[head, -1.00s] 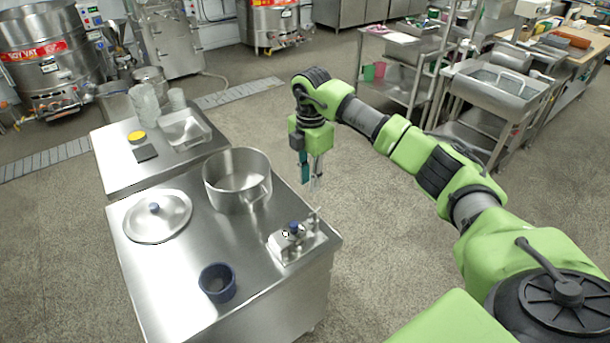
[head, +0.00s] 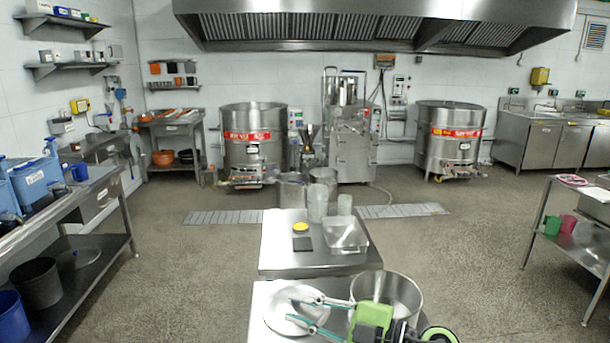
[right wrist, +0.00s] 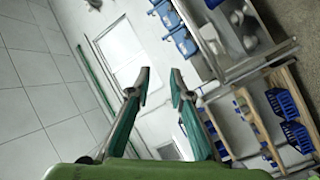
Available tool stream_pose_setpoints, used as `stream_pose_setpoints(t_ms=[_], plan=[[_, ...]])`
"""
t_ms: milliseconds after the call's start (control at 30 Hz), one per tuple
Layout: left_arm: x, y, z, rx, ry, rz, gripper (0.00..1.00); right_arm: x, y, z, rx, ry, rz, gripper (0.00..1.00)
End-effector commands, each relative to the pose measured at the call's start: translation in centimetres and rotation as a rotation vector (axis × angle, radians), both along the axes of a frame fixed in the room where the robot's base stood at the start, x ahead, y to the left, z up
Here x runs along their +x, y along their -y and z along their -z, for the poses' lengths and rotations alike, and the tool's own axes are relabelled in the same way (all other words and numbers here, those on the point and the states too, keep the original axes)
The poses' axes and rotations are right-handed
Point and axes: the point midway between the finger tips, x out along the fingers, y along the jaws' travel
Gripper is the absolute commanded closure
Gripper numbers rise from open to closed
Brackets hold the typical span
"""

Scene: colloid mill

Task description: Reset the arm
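My right gripper (head: 292,309) is at the bottom of the head view, above the near steel table. Its two fingers point left and are spread apart with nothing between them. In front of the camera, they overlap the round steel lid (head: 277,318). The right wrist view also shows the gripper (right wrist: 160,85), with its fingertips apart and empty, facing a white tiled wall and a window-like pale panel. My left gripper is in neither view.
An open steel pot (head: 405,291) stands just behind my right gripper. The farther low table (head: 280,262) holds a clear tray (head: 345,236) and clear containers. A shelf table (head: 105,190) stands left. Open floor lies on both sides.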

Motion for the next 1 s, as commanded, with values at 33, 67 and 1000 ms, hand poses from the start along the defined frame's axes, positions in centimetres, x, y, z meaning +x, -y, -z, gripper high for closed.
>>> stream_pose_setpoints(t_ms=[33,67,1000], plan=[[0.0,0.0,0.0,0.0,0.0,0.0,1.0,-0.2,-0.1,-1.6,0.106,0.014,0.059,0.81],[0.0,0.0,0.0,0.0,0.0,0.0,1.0,0.0,0.3,-2.5,0.163,0.021,0.102,0.81],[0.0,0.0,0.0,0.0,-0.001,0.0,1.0,-20.7,22.5,22.1,0.148,-1.169,1.453,0.81]])
